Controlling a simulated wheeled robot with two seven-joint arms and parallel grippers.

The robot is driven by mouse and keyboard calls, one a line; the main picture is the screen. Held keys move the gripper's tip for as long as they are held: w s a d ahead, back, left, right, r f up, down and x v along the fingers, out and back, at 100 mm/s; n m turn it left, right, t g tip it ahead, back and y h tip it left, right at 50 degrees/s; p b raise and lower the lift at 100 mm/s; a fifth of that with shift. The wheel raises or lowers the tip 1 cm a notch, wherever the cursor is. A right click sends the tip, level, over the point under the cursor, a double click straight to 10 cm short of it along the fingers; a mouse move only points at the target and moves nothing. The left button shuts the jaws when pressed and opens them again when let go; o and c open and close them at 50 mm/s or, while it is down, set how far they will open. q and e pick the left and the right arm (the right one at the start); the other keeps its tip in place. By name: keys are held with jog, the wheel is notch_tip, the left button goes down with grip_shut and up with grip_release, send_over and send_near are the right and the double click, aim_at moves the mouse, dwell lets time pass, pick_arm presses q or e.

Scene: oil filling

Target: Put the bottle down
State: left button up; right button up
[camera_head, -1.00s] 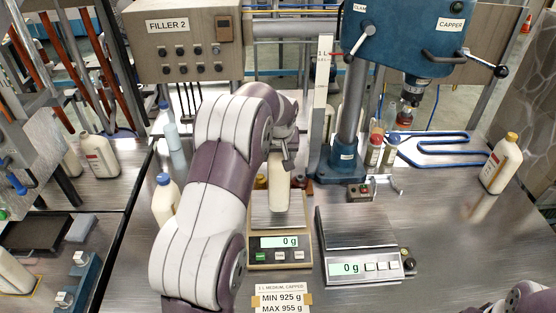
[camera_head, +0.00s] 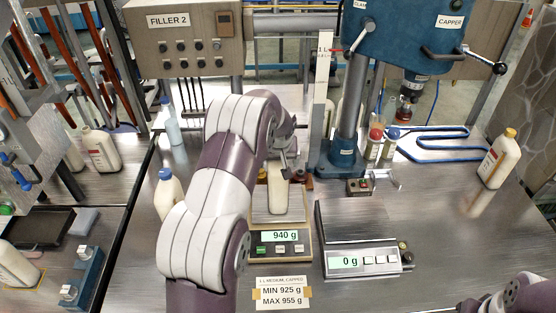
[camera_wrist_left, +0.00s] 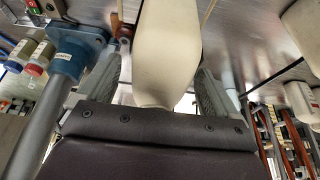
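A cream-white bottle (camera_head: 277,195) stands upright on the left scale (camera_head: 280,244), whose display reads 940 g. The bottle's top is hidden behind my left gripper (camera_head: 287,158) in the head view. In the left wrist view the bottle (camera_wrist_left: 168,45) lies between the two fingers of the left gripper (camera_wrist_left: 163,85). A gap shows between the left-hand finger and the bottle, so the gripper looks open around it. Only a part of my right arm shows at the lower right corner of the head view; its gripper is not seen.
The right scale (camera_head: 362,262) is empty and reads 0 g. The blue capper (camera_head: 408,38) stands behind. A blue-capped bottle (camera_head: 167,193) stands left of my arm; a yellow-capped bottle (camera_head: 497,160) stands far right. The table's right front is clear.

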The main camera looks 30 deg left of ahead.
pick_arm(q)
jog(key=shift+r, duration=0.25)
jog(key=b+v, duration=0.2)
jog(key=v, duration=0.9)
jog(key=s+d+f+m+g, duration=0.1)
jog(key=s+d+f+m, duration=0.1)
jog(key=s, duration=0.5)
jog(key=s+d+f+m+h, duration=0.1)
jog(key=s+d+f+m, duration=0.1)
jog(key=s+d, duration=0.5)
jog(key=s+d+f+m+g+h, duration=0.1)
jog(key=s+d+f, duration=0.3)
jog(key=s, duration=0.5)
jog(key=shift+s+d+f+m+g, duration=0.2)
jog(key=shift+d+f+m+g, duration=0.1)
jog(key=shift+d+m, duration=0.4)
jog(key=shift+s, duration=0.15)
jog(key=shift+a, duration=0.1)
dwell(0.4)
